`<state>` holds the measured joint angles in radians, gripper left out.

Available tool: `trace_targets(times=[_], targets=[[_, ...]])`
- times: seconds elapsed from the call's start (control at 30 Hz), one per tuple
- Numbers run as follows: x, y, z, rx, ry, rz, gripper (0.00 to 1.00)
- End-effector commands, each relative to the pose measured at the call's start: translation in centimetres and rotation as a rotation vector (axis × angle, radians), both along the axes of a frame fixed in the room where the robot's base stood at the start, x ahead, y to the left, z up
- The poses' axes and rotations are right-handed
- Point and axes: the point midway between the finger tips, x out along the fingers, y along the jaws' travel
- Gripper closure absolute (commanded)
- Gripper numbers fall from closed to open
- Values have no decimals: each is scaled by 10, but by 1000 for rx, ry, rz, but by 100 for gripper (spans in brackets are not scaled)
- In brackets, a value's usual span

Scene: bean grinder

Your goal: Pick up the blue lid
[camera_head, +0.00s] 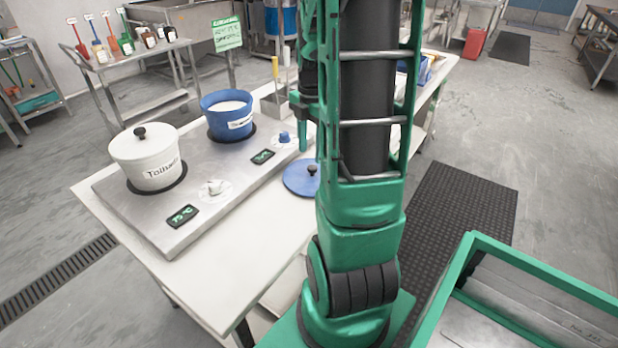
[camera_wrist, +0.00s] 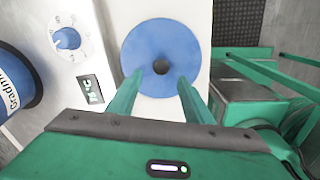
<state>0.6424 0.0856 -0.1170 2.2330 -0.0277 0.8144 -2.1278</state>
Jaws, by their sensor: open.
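The blue lid (camera_head: 299,178) is a flat round disc with a dark knob, lying on the white table right of the hot plate. My arm hides its right part in the head view. In the wrist view the blue lid (camera_wrist: 160,40) is fully seen, its dark knob (camera_wrist: 161,67) near the middle. My gripper (camera_wrist: 163,78) is open and empty, with one green finger on each side of the knob in the picture. I cannot tell the height of the fingertips above the lid.
A steel hot plate (camera_head: 215,167) carries an open blue pot (camera_head: 216,125) and a white lidded pot (camera_head: 140,165). A steel holder (camera_head: 273,107) with a yellow-handled tool stands behind. Bare white table (camera_head: 262,235) lies in front of the lid.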

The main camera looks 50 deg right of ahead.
Motion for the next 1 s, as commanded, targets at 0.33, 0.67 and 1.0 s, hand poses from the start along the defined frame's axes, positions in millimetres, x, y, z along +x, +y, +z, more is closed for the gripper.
trace_targets(times=[0.33, 0.67, 1.0], targets=[[-2, -1, -32, 3, 4, -2, 54], [-1, -2, -61, 0, 0, -2, 54], [-1, -2, -60, -1, 0, -2, 90]])
